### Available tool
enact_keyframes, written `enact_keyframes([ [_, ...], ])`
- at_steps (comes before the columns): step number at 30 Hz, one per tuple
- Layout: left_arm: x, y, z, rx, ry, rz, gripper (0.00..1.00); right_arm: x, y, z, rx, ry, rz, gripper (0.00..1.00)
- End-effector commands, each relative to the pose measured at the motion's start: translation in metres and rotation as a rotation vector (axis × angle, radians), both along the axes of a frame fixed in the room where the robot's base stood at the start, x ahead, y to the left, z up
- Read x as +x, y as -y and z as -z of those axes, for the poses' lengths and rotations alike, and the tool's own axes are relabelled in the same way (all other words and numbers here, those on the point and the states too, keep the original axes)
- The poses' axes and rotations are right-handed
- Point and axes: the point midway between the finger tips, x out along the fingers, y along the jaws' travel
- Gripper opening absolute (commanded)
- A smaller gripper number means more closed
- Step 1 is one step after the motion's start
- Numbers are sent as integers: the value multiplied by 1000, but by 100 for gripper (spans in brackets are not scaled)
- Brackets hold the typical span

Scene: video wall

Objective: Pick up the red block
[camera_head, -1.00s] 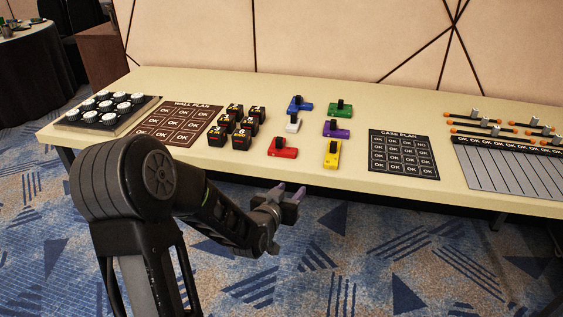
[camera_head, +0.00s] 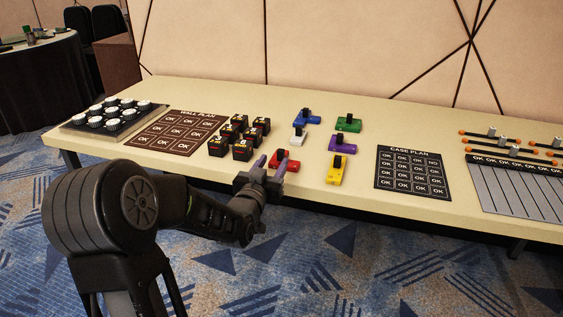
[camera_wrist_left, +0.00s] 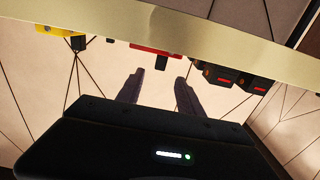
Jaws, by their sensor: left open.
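The red block (camera_head: 290,164) lies near the table's front edge in the head view, with a black knob on top. My left gripper (camera_head: 269,164) is open and empty, just in front of and left of the red block, partly covering it. In the left wrist view the red block (camera_wrist_left: 152,48) shows upside down at the table edge, beyond the two open fingers (camera_wrist_left: 158,88). A gap shows between the fingers and the block. My right gripper is in neither view.
Several black boxes (camera_head: 243,149) stand left of the red block. A yellow block (camera_head: 334,177), purple block (camera_head: 342,146), white block (camera_head: 298,141), blue block (camera_head: 309,119) and green block (camera_head: 348,126) lie nearby. The table (camera_head: 313,195) has a bare front strip.

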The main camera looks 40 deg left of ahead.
Motion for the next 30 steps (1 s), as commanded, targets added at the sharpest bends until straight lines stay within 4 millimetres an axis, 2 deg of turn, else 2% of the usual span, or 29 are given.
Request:
enact_keyframes([
  [8,4,-1,1,0,-1,1,44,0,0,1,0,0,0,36],
  [19,47,-15,1,0,0,0,44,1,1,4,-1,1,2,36],
  [30,49,-16,0,0,0,0,44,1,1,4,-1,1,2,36],
])
